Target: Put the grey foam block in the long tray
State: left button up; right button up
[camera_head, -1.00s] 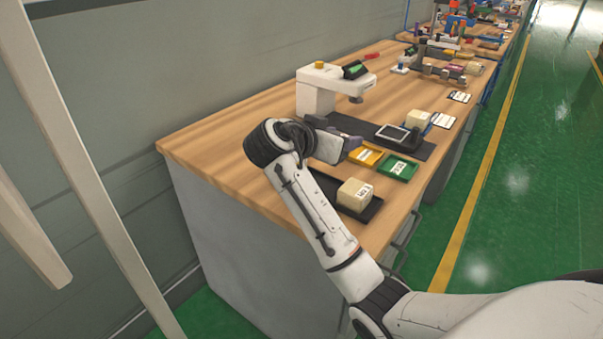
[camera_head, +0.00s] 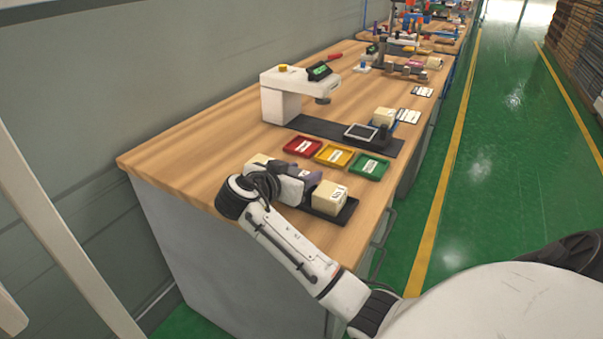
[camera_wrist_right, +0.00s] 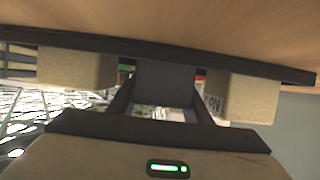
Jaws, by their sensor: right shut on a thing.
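The long tray is a black strip (camera_head: 346,214) near the front of the wooden bench; its dark edge crosses the top of the right wrist view (camera_wrist_right: 180,52). A tan block (camera_head: 329,197) stands at its right end and another tan block (camera_head: 259,161) at its left end. My right gripper (camera_head: 305,175) is over the middle of the tray. In the right wrist view it is shut on the grey foam block (camera_wrist_right: 165,82), which sits between the two tan blocks. I cannot tell whether the foam block touches the tray floor. My left gripper is out of view.
Behind the tray are a red tray (camera_head: 303,146), a yellow tray (camera_head: 334,155) and a green tray (camera_head: 370,167). A white device (camera_head: 290,95) with a dark base stands further back. Bare bench (camera_head: 190,155) lies to the left.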

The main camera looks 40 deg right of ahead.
jog(key=shift+f, duration=0.1)
jog(key=o, duration=1.1)
jog(key=shift+c, duration=0.2)
jog(key=v, duration=1.2)
jog(key=shift+r, duration=0.3)
